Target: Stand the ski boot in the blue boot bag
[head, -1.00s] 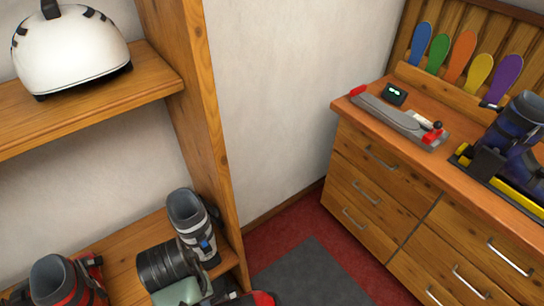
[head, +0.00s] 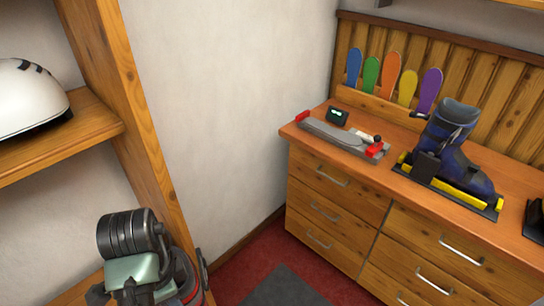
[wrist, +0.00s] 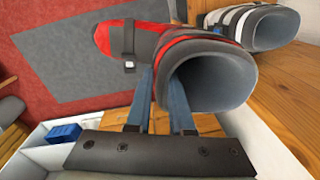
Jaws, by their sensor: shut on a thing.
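The ski boot (wrist: 120,42), red and dark grey with a grey liner opening, is at my gripper (wrist: 160,85) in the wrist view. My gripper's two blue-grey fingers are shut at the rim of its cuff, and the boot hides part of the right finger. In the head view only a red and dark part of the boot (head: 190,287) shows at the bottom left, beside my arm. I cannot make out the blue boot bag for certain. A small blue thing (wrist: 63,133) lies in a white-walled container (wrist: 28,150) at the wrist view's lower left.
A white and grey boot (wrist: 268,25) stands on the wooden shelf (wrist: 285,90). A white helmet (head: 30,95) is on the upper shelf. A blue boot (head: 455,150) stands in a yellow-and-black holder on the drawer bench (head: 400,185). Red carpet lies between shelf and bench.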

